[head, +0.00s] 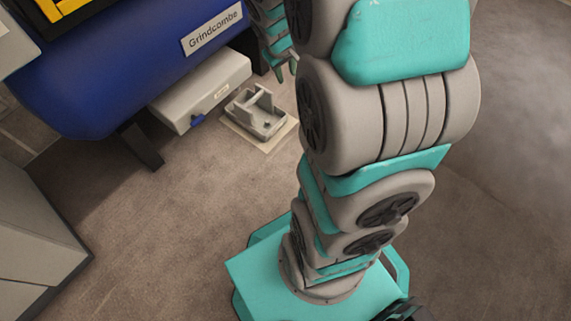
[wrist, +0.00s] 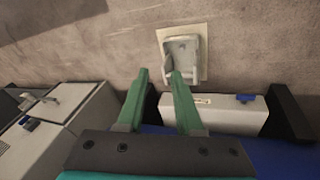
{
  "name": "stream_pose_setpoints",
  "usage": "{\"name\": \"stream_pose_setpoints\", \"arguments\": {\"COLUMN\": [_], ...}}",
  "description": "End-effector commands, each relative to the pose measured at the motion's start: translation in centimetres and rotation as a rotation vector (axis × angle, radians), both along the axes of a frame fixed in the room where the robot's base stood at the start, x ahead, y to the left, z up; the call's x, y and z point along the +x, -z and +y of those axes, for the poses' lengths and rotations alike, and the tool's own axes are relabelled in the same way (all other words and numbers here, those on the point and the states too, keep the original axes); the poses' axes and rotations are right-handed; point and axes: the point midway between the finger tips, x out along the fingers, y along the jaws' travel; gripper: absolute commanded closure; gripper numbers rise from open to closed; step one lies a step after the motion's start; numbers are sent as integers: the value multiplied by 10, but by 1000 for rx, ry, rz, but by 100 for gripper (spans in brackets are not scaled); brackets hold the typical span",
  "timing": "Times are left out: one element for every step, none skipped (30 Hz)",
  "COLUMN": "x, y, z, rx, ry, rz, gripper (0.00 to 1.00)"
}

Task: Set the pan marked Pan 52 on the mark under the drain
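A small grey pan (head: 258,112) with a raised handle stands upright on the floor, on a pale square mark (head: 274,142). No writing on the pan can be read. The pan also shows in the wrist view (wrist: 184,46), with the mark's border (wrist: 204,66) around it. A blue drain tap (head: 198,119) hangs from the light grey box beside the pan; it also shows in the wrist view (wrist: 246,98). My gripper (wrist: 158,76) is open with nothing between its green fingers. In the head view my gripper (head: 286,72) is near the pan, apart from it and partly hidden by my arm.
A blue machine (head: 120,80) labelled Grindcombe stands above the light grey box (head: 205,85) on dark legs. A grey cabinet (head: 30,240) stands at the left. In the wrist view a grey unit (wrist: 85,118) lies at left. Brown floor before the pan is clear.

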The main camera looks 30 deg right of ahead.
Motion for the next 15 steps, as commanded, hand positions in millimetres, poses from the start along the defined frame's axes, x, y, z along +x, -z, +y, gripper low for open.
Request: {"name": "stream_pose_setpoints", "arguments": {"x": [-17, -28, -44, -56, -69, -85, -98, -110, -127, -140, -153, -170, -183, -196, -210], "y": [-13, -18, -25, -29, -34, -39, -43, -47, -52, -56, -59, -63, -65, -68, -70], "z": [14, 22, 32, 40, 48, 59, 67, 75, 86, 94, 102, 112, 120, 127, 135], "rx": [8, 16, 28, 38, 47, 62, 73, 85, 101, 114, 127, 145, 157, 170, 186], "ry": [12, 21, 33, 40, 48, 57, 63, 69, 74, 77, 79, 82, 82, 83, 82], "rz": [18, 33, 56, 74, 92, 114, 135, 148, 174, 190, 208, 232, 251, 269, 290], "gripper": [65, 65, 65, 65, 65, 65, 65, 65, 65, 65, 65, 65, 65, 65, 65]}}
